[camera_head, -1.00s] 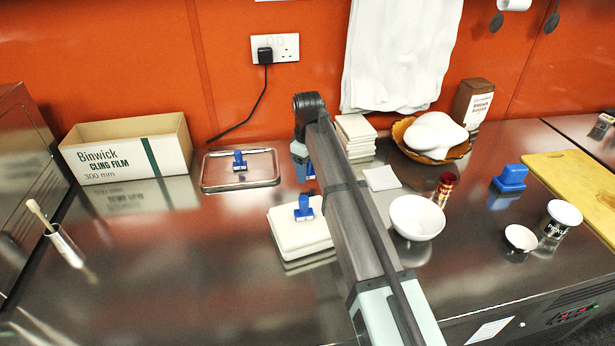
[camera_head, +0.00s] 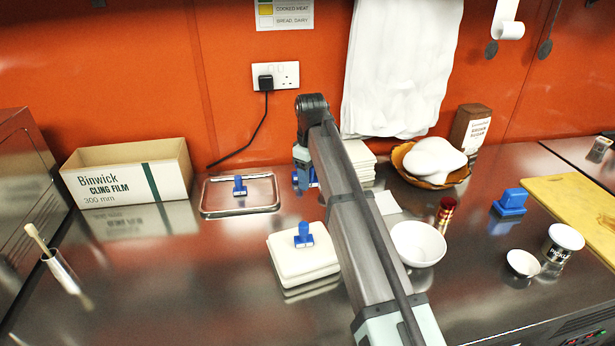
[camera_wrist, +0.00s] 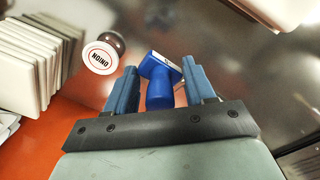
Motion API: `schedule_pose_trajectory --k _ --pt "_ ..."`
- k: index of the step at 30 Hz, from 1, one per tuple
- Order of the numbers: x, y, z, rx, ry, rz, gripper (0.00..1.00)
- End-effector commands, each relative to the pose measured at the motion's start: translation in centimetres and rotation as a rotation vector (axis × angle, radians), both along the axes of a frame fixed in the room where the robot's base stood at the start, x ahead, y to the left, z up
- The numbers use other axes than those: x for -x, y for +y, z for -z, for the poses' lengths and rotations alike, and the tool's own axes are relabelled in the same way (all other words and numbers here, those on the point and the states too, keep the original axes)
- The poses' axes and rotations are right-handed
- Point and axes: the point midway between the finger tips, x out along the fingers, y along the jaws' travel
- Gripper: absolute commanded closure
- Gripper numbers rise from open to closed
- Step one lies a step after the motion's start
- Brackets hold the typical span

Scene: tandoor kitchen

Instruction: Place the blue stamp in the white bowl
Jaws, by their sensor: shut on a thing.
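My gripper (camera_wrist: 160,90) is shut on a blue stamp (camera_wrist: 160,78), whose block end shows between the two blue fingers in the wrist view. In the head view the gripper is mostly hidden by my arm, with a bit of blue (camera_head: 313,180) beside it. The white bowl (camera_head: 418,243) stands on the steel counter to the right of my arm, apart from the gripper. Other blue stamps stand on the metal tray (camera_head: 240,186), on the white block (camera_head: 303,236) and at the right (camera_head: 510,200).
A cling film box (camera_head: 125,180) stands at the left. A small white cup (camera_head: 522,263) and a cutting board (camera_head: 580,200) are at the right.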

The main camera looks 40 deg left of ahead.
Motion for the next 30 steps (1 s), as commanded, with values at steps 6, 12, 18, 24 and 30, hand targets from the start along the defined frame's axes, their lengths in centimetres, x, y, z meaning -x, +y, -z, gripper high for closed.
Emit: schedule_pose_trajectory --k 6,12,18,24,30 --pt "-4.1 -4.0 -1.0 0.0 0.0 0.07 0.76" --pt "-7.8 -10.5 -3.1 -0.001 -0.001 0.163 0.76" --pt "-9.4 -18.1 -4.9 -0.001 0.0 0.254 0.76" --pt "-8.2 -25.8 -6.1 -0.001 0.0 0.348 0.76" --pt "-3.3 -30.8 -6.0 -0.001 0.001 0.491 0.76"
